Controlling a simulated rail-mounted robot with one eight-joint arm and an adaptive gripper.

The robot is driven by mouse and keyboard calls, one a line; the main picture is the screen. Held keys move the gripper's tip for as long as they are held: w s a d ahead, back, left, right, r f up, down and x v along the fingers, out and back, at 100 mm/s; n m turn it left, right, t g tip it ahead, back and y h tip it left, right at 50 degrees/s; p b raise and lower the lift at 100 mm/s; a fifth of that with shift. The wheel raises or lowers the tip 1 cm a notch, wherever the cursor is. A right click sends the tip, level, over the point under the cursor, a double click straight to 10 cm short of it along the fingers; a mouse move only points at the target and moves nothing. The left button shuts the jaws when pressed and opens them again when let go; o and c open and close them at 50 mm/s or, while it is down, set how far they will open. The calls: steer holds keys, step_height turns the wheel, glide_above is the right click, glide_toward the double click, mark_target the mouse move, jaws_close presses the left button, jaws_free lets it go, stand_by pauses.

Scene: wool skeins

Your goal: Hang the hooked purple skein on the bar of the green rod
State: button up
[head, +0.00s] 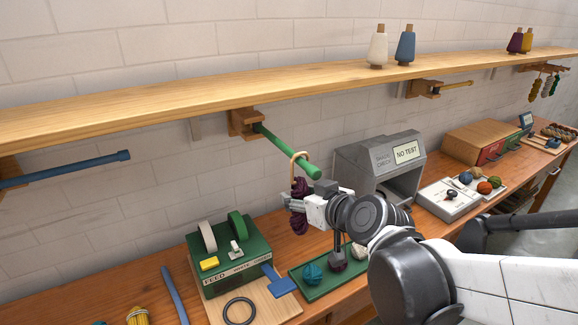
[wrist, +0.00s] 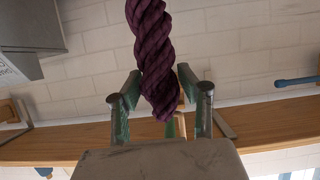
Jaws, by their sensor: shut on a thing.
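The purple skein (head: 299,222) hangs upright in my gripper (head: 292,203), below the outer end of the green rod (head: 280,148). Its tan hook (head: 300,154) curves over the rod just short of the rod's end in the head view. I cannot tell whether the hook touches the rod. My gripper is shut on the skein's body. In the wrist view the twisted purple skein (wrist: 153,55) runs between the two fingers. Part of the skein is hidden behind the gripper in the head view.
The wooden shelf (head: 150,97) runs above, with a blue rod (head: 70,170) to the left and a yellow rod (head: 456,85) to the right. A grey checking box (head: 375,158) stands close on the right. A green feed box (head: 228,262) and a green tray (head: 318,290) lie below.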

steer(key=o, duration=1.2)
steer(key=shift+v, duration=5.95)
steer(key=s+d+f+m+g+h, duration=0.1)
steer(key=s+d+f+h, duration=0.1)
steer(key=d, duration=0.1)
steer(key=s+d+f+m+g+h, duration=0.2)
steer(key=s+d+f, duration=0.1)
steer(key=s+d+f+m+g+h, duration=0.2)
steer(key=d, duration=0.2)
steer(key=shift+s+f, duration=0.3)
steer(key=shift+s, duration=0.1)
